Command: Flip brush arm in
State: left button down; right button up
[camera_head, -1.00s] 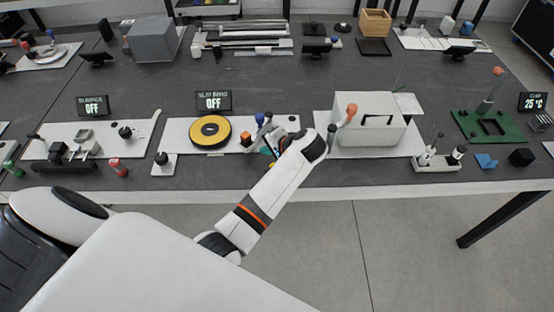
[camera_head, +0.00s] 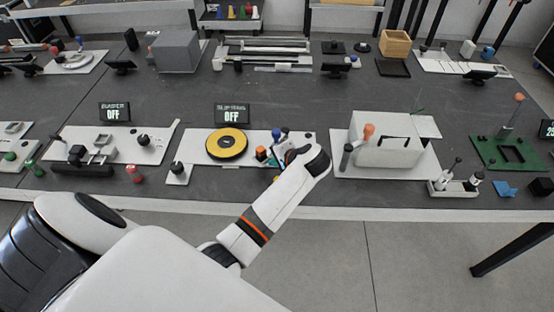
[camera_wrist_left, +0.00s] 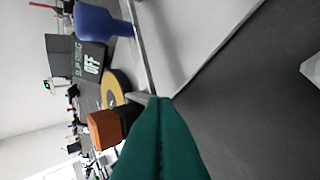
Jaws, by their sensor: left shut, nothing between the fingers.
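The slip-ring station is a white plate (camera_head: 197,143) with a yellow disc (camera_head: 227,143); the disc also shows in the left wrist view (camera_wrist_left: 113,88). Right of the disc are an orange block (camera_head: 262,153) on a dark part and a blue knob (camera_head: 277,133). In the left wrist view the orange block (camera_wrist_left: 104,130) is left of my fingers and the blue knob (camera_wrist_left: 103,22) is at the top. My left gripper (camera_wrist_left: 158,102) has green fingers shut together, empty, beside these parts. Contact with the brush arm cannot be told. My wrist partly hides the plate's right end. My right gripper is out of view.
The slip-ring display (camera_head: 232,114) reads OFF behind the plate. A white box (camera_head: 385,150) with an orange-tipped lever (camera_head: 368,131) stands close right of my wrist. A plate with grey fixtures (camera_head: 117,146) lies left. The table behind the displays is partly clear.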

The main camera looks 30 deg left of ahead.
aim_at(260, 157)
pick_arm(q)
jog(key=shift+s+a, duration=0.1)
jog(key=shift+a, duration=0.1)
jog(key=p, duration=0.1)
jog(key=a+m+t+p, duration=0.1)
jog(key=a+p, duration=0.1)
jog(key=shift+s+r+m, duration=0.25)
jog(key=shift+s+m, duration=0.1)
jog(key=shift+m, duration=0.05)
jog(key=a+m+t+h+p, duration=0.1)
jog(key=a+p, duration=0.1)
jog(key=shift+s+p, duration=0.2)
jog(key=shift+p, duration=0.1)
jog(key=a+m+t+h+p, duration=0.1)
jog(key=a+m+t+p, duration=0.1)
jog(key=a, duration=0.1)
jog(key=shift+a+f+m+p, duration=0.1)
jog(key=shift+a+m+p, duration=0.15)
jog(key=shift+m+p, duration=0.15)
jog(key=shift+w+a+m+t+h+p, duration=0.2)
jog(key=shift+a+m+t+h+p, duration=0.25)
jog(key=shift+a+m, duration=0.4)
jog(key=shift+f, duration=0.2)
jog(key=shift+w+d, duration=0.4)
jog(key=shift+d, duration=0.3)
